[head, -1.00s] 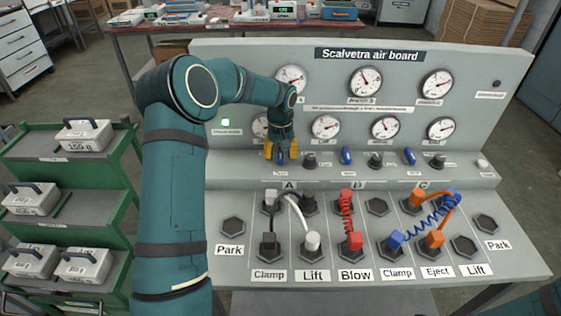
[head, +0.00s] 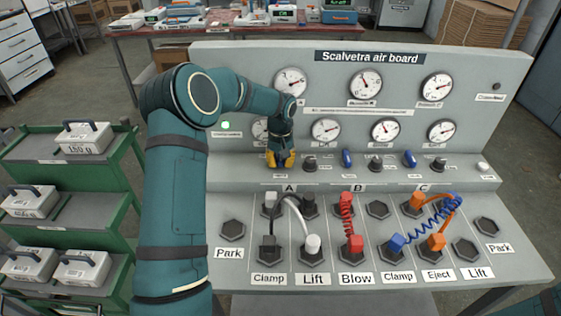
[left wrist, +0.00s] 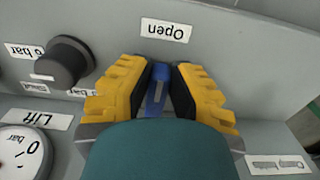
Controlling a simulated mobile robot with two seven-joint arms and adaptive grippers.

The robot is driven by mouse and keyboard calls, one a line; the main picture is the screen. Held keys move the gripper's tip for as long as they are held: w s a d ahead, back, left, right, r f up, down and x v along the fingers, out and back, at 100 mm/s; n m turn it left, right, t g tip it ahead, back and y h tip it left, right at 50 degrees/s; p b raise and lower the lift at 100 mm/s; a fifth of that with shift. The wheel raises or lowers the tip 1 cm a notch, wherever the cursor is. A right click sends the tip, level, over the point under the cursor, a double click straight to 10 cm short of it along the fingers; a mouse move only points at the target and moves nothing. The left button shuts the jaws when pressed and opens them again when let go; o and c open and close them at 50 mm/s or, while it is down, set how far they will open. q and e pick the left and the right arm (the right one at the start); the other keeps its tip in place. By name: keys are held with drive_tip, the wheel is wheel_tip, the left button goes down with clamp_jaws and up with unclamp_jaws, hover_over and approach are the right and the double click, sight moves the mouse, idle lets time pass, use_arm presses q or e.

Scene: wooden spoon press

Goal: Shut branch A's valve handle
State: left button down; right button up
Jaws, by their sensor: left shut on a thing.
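Branch A's valve handle (left wrist: 156,92) is a blue lever on the upper ledge of the board. In the left wrist view it stands between my left gripper's yellow fingers, lying along the line toward an upside-down "Open" label (left wrist: 165,31). My left gripper (head: 281,161) is shut on this handle, above the "A" label (head: 289,188). The fingers hide the handle in the head view. My right gripper is not in view.
A black regulator knob (left wrist: 63,62) stands close beside the fingers. Blue handles of branch B (head: 346,158) and branch C (head: 410,158) stand to the right. Hoses, including a red one (head: 347,221), are plugged into the lower panel. A green trolley (head: 60,195) stands left.

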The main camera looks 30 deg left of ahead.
use_arm(q)
drive_tip(key=m+p, duration=0.2)
drive_tip(key=m, duration=0.1)
drive_tip(key=shift+s+a, duration=0.2)
drive_tip(key=shift+a, duration=0.1)
drive_tip(key=m+p, duration=0.1)
drive_tip(key=m, duration=0.1)
drive_tip(key=a+m+p, duration=0.1)
drive_tip(key=m, duration=0.3)
drive_tip(key=m+p, duration=0.1)
drive_tip(key=shift+a+m, duration=0.3)
drive_tip(key=shift+w+a+f+m+p, duration=0.15)
drive_tip(key=shift+m+p, duration=0.25)
drive_tip(key=shift+m, duration=0.7)
drive_tip(key=shift+w+a+m+p, duration=0.15)
drive_tip(key=shift+m+p, duration=0.25)
drive_tip(key=shift+m, duration=0.7)
drive_tip(key=c, duration=0.9)
unclamp_jaws()
drive_tip(key=shift+a, duration=0.1)
drive_tip(key=shift+o, duration=0.2)
